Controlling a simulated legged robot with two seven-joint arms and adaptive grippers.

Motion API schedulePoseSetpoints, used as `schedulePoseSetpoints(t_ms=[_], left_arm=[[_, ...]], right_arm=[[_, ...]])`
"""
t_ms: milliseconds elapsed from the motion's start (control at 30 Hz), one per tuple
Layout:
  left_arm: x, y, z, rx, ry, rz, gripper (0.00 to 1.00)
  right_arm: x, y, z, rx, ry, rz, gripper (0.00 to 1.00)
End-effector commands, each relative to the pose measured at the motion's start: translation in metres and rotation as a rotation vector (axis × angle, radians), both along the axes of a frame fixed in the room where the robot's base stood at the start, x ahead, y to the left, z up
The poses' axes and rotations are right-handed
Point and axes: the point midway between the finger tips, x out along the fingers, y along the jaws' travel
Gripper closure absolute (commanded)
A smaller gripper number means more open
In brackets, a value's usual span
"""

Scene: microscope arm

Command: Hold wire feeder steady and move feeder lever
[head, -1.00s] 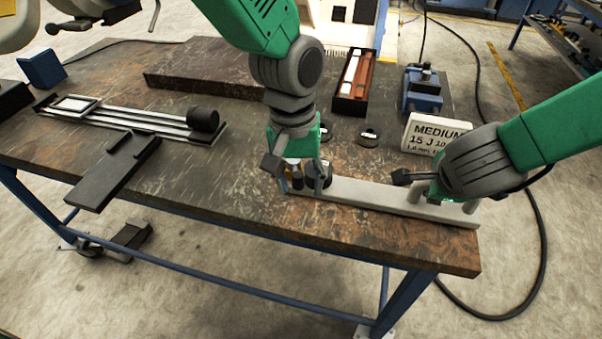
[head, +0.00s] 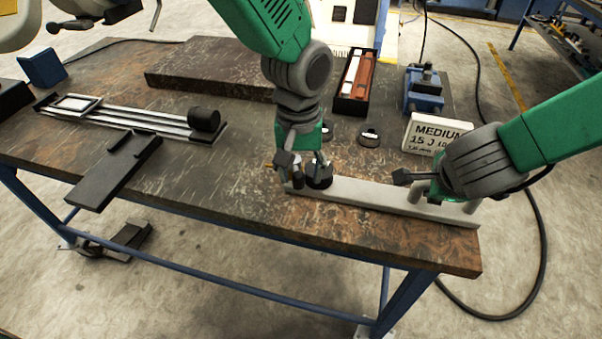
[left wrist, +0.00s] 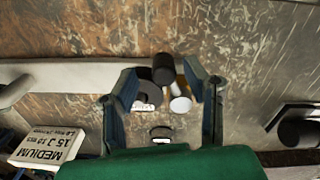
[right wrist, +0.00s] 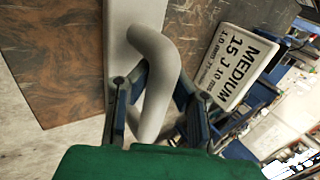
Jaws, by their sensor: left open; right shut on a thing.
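The wire feeder is a long pale grey bar (head: 375,195) lying along the table's front right, with dark round parts (head: 319,176) at its left end. My left gripper (head: 305,165) is over that end, fingers pointing down. In the left wrist view, its open fingers (left wrist: 165,88) stand either side of a black cylinder (left wrist: 163,67), a dark round part and a brass-and-silver piece (left wrist: 179,102). Which of these is the lever I cannot tell. My right gripper (right wrist: 158,92) is shut on the curved grey handle (right wrist: 157,60) at the bar's right end.
A white sign reading MEDIUM 15 J (head: 437,134) stands behind the bar. A blue vise-like device (head: 424,91), a box with red and white bars (head: 355,83) and a dark slab (head: 210,75) are further back. A railed fixture (head: 135,118) lies left. The front middle of the table is clear.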

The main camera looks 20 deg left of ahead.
Motion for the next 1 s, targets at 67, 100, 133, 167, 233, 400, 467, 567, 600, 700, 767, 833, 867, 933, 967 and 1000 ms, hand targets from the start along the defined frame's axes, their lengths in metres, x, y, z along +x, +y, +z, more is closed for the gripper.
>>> schedulePoseSetpoints(t_ms=[67, 100, 133, 167, 233, 400, 467, 567, 600, 700, 767, 833, 867, 933, 967, 1000], left_arm=[[-0.0002, -0.0002, -0.0066, 0.0, 0.001, 0.0, 0.59], [-0.0002, -0.0002, -0.0086, 0.0, 0.001, 0.0, 0.59], [-0.0001, -0.0002, -0.0095, 0.0, 0.0, 0.0, 0.59], [0.0, -0.0003, -0.0102, 0.0, 0.0, 0.0, 0.59], [0.0001, -0.0004, -0.0109, -0.001, -0.001, 0.0, 0.59], [0.0002, -0.0004, -0.0108, -0.001, -0.001, 0.0, 0.59], [0.0002, -0.0004, -0.0107, -0.001, -0.001, 0.0, 0.73], [0.0001, -0.0006, -0.0106, -0.001, -0.001, 0.0, 1.0], [0.0002, -0.0009, -0.0106, -0.002, -0.001, 0.0, 1.0], [0.0003, -0.0014, -0.0104, -0.003, -0.002, -0.001, 1.0], [0.0003, -0.0017, -0.0103, -0.004, -0.002, -0.003, 1.0], [0.0002, -0.0018, -0.0102, -0.004, -0.002, -0.009, 1.0], [0.0002, -0.0018, -0.0101, -0.004, -0.003, -0.011, 1.0], [0.0001, -0.0019, -0.01, -0.004, -0.003, -0.015, 1.0], [0.0001, -0.0019, -0.01, -0.004, -0.003, -0.017, 1.0], [0.0, -0.0019, -0.01, -0.005, -0.004, -0.019, 1.0]], right_arm=[[0.0008, 0.0007, 0.0015, 0.002, -0.003, 0.0, 1.0], [0.0007, 0.0008, 0.0016, 0.002, -0.003, 0.0, 1.0], [0.0007, 0.0008, 0.0016, 0.002, -0.003, 0.0, 1.0], [0.0007, 0.0008, 0.0016, 0.002, -0.003, 0.001, 1.0], [0.0007, 0.0008, 0.0015, 0.002, -0.003, 0.001, 1.0], [0.0007, 0.0008, 0.0015, 0.002, -0.003, 0.001, 1.0], [0.0007, 0.0008, 0.0014, 0.002, -0.003, 0.001, 1.0], [0.0006, 0.0009, 0.0014, 0.002, -0.003, 0.001, 1.0], [0.0006, 0.0011, 0.0014, 0.003, -0.002, 0.002, 1.0], [0.0005, 0.0015, 0.0014, 0.003, -0.002, 0.002, 1.0], [0.0004, 0.0018, 0.0014, 0.003, -0.002, 0.002, 1.0], [0.0003, 0.0021, 0.0013, 0.004, -0.002, 0.004, 1.0], [0.0002, 0.0022, 0.0013, 0.004, -0.002, 0.004, 1.0], [0.0002, 0.0026, 0.0013, 0.004, -0.002, 0.004, 1.0], [0.0001, 0.0027, 0.0013, 0.004, -0.001, 0.004, 1.0], [0.0, 0.0028, 0.0014, 0.004, -0.001, 0.004, 1.0]])
